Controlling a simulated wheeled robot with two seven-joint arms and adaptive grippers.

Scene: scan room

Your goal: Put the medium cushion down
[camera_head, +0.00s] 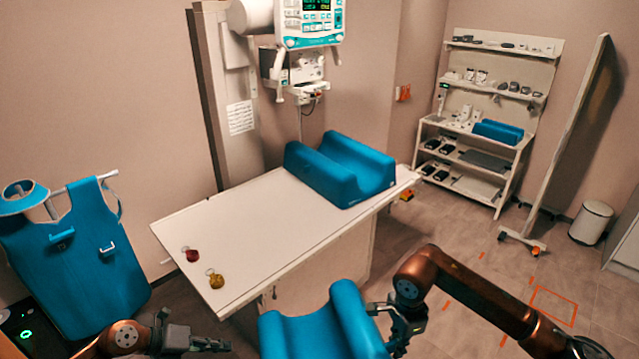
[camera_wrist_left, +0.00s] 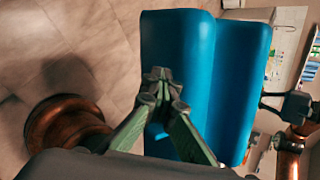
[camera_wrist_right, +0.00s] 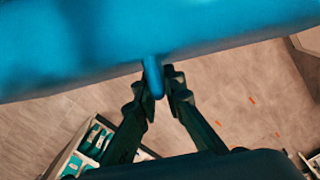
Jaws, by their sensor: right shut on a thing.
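The medium cushion (camera_head: 320,330) is blue with raised sides and a trough. It hangs in front of the table at the bottom of the head view. My right gripper (camera_head: 374,308) is shut on a small blue tab (camera_wrist_right: 153,78) at the cushion's right side. The cushion also shows across the top of the right wrist view (camera_wrist_right: 150,45). My left gripper (camera_head: 222,346) is left of the cushion, apart from it in the head view. In the left wrist view its fingertips (camera_wrist_left: 160,76) meet, with the cushion (camera_wrist_left: 180,45) behind them. The cushion's lower part is cut off.
The white table (camera_head: 240,230) holds a larger blue cushion (camera_head: 340,172) at its far end and two small tags (camera_head: 216,280) near its left end. A shelf unit (camera_head: 490,110) bears a small blue cushion (camera_head: 498,131). A blue apron (camera_head: 80,255) stands left. The table's middle is clear.

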